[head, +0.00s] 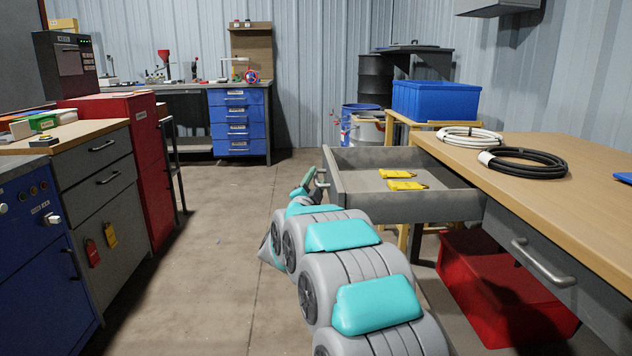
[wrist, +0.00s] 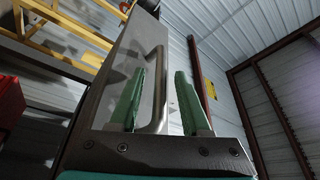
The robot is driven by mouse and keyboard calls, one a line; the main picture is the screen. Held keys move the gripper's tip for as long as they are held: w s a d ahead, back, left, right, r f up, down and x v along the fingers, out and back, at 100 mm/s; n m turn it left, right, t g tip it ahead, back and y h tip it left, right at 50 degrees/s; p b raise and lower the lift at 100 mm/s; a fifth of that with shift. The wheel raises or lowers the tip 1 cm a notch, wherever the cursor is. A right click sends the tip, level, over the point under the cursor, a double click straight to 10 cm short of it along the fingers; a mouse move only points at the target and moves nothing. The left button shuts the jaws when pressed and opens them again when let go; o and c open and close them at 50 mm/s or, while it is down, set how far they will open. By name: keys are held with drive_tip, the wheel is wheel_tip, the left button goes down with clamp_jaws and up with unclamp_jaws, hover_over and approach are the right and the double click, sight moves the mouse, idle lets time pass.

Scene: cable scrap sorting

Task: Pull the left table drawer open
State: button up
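The left table drawer (head: 400,207) is pulled well out from under the wooden table in the head view. Its bar handle (head: 321,180) is on the drawer's left-facing front. In the wrist view the handle (wrist: 159,90) rises between the two green fingers of my gripper (wrist: 160,100). The fingers are apart, with a clear gap between the handle and the right finger. Whether the left finger touches the handle I cannot tell. In the head view my gripper (head: 306,186) is at the drawer front, partly hidden behind my arm.
Two yellow tags (head: 402,180) lie in the drawer. A second, shut drawer (head: 550,275) is at the right. A red bin (head: 500,290) stands under the table. Cable coils (head: 523,163) lie on top. The floor (head: 210,240) left of my arm is clear.

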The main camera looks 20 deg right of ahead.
drive_tip(key=shift+s, duration=0.1)
drive_tip(key=v, duration=0.7)
drive_tip(key=shift+s+a, duration=0.2)
drive_tip(key=shift+s, duration=0.05)
drive_tip(key=shift+f, duration=0.1)
